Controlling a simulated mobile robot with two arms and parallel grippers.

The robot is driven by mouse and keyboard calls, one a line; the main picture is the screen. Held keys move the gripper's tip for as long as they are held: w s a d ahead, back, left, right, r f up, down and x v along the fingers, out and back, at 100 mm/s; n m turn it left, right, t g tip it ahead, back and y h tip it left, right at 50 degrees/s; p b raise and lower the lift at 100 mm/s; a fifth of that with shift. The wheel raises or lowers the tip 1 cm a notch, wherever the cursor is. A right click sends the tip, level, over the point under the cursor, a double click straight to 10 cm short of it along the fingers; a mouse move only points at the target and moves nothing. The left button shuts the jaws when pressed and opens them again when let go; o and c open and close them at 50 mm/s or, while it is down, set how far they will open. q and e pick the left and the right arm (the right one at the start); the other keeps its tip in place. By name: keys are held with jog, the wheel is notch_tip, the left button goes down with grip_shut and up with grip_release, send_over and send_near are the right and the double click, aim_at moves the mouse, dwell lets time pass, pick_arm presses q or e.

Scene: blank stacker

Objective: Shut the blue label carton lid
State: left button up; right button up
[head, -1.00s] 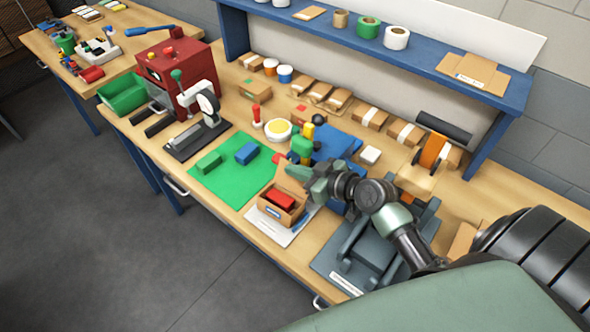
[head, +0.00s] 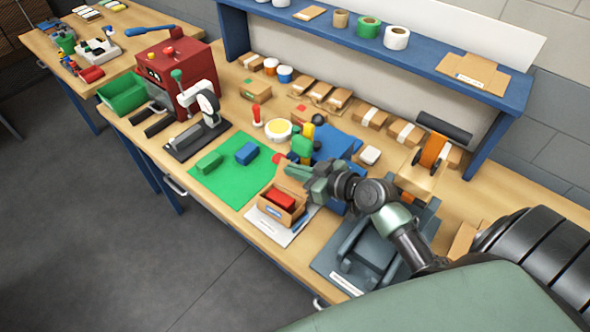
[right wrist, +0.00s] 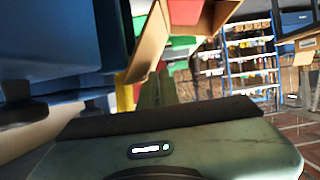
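The small brown carton (head: 291,216) stands open on a white sheet at the front of the bench. It has a blue label on its front and a red block (head: 281,199) inside. My left gripper is out of view.
A green mat (head: 226,181) with a green and a blue block lies left of the carton. A dark grey fixture (head: 368,250) stands to the right, under my arm. A yellow-filled bowl (head: 278,129) and blue items crowd the area behind the gripper.

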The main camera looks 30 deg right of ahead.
jog(key=shift+o, duration=0.7)
jog(key=shift+s, duration=0.1)
jog(key=shift+p+v, duration=0.3)
jog(key=shift+v, duration=4.15)
jog(key=b+v, duration=0.3)
jog(key=v, duration=0.4)
jog(key=shift+s+d, duration=0.2)
jog(key=shift+s, duration=0.1)
